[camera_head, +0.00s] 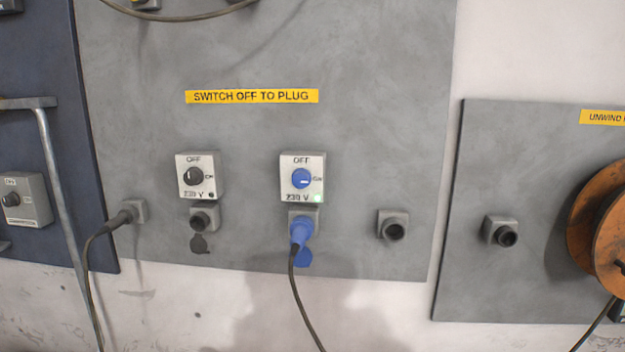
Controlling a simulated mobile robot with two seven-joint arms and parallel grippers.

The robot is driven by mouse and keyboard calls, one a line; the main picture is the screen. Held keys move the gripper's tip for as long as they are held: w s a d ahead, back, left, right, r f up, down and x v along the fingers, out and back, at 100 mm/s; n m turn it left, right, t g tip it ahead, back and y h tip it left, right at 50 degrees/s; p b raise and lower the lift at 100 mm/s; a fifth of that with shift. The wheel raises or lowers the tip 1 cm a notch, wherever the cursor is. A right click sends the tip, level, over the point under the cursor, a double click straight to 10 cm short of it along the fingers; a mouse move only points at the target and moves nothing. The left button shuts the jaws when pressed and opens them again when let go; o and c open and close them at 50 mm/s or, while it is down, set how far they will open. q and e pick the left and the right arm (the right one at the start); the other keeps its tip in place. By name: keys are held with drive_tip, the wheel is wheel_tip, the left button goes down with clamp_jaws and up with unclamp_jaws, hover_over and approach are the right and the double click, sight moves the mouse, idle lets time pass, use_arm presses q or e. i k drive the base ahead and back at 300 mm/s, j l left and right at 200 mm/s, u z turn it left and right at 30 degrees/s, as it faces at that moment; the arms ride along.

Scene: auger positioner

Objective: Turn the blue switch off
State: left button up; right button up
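The blue switch (302,179) is a round blue knob on a white box marked OFF, ON and 230 V. Its light pointer line lies roughly level, toward ON at the right, and a small green lamp (317,198) glows at the box's lower right. A blue plug (300,232) sits in the socket right below it, with a dark cable hanging down. Neither of my grippers is in view.
A similar box with a black knob (194,177) is to the left, above an empty socket (204,219). Another socket (393,227) is to the right. A yellow sign (252,96) reads SWITCH OFF TO PLUG. An orange cable reel (600,225) is at far right.

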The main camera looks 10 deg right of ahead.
sight(302, 178)
drive_tip(key=i+l, duration=0.1)
drive_tip(key=l, duration=0.3)
drive_tip(key=i+l+u, duration=0.1)
drive_tip(key=l, duration=0.25)
drive_tip(key=i+l, duration=0.15)
drive_tip(key=l, duration=0.25)
drive_tip(key=i+l+u, duration=0.1)
drive_tip(key=l, duration=0.3)
